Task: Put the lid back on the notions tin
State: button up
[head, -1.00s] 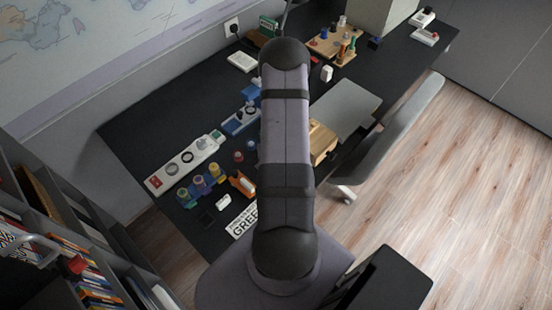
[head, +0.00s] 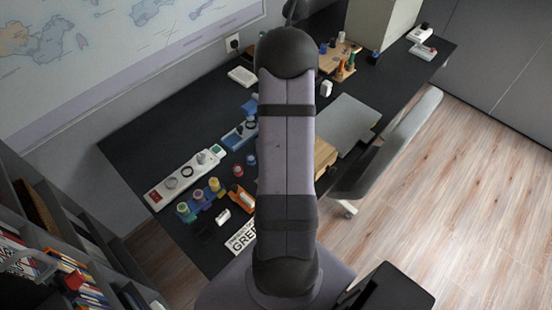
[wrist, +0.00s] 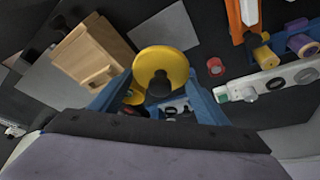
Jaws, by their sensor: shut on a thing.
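In the wrist view a round yellow lid (wrist: 152,62) with a black knob sits between the two blue fingers of my gripper (wrist: 160,74). Small white, dark and red things show between the fingers, partly hidden. In the head view my arm hides the gripper and the lid, and I cannot make out the tin there.
A wooden box (wrist: 95,52) with a handle lies left of the lid. A white strip (head: 186,172), thread spools (head: 198,196), an orange tool (head: 240,198) and a blue tray (head: 240,135) stand on the dark desk (head: 150,140). A grey sheet (head: 348,120) lies to the right.

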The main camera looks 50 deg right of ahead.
jog(key=shift+s+a, duration=0.1)
jog(key=shift+s, duration=0.1)
jog(key=a, duration=0.2)
jog(key=s+a, duration=0.1)
jog(key=shift+r+n, duration=0.4)
jog(key=w+a+r+n+y, duration=0.1)
jog(key=w+a+r+n, duration=0.2)
jog(key=w+a+r, duration=0.5)
jog(key=w+a+r+n+y, duration=0.1)
jog(key=w+a+r+n, duration=0.15)
jog(key=w+a, duration=0.55)
jog(key=w+d+f+m+h+b, duration=0.1)
jog(key=w+d+f+m+b, duration=0.15)
jog(key=d, duration=1.15)
jog(key=s+d+f+m+b, duration=0.1)
jog(key=s+d+f+m, duration=0.1)
jog(key=d, duration=0.8)
jog(key=s+d+f+m+h+b, duration=0.1)
jog(key=s+d+f, duration=0.4)
jog(key=d, duration=0.5)
jog(key=shift+s+d+m+b, duration=0.3)
jog(key=shift+s+d+m, duration=0.1)
jog(key=shift+s, duration=0.4)
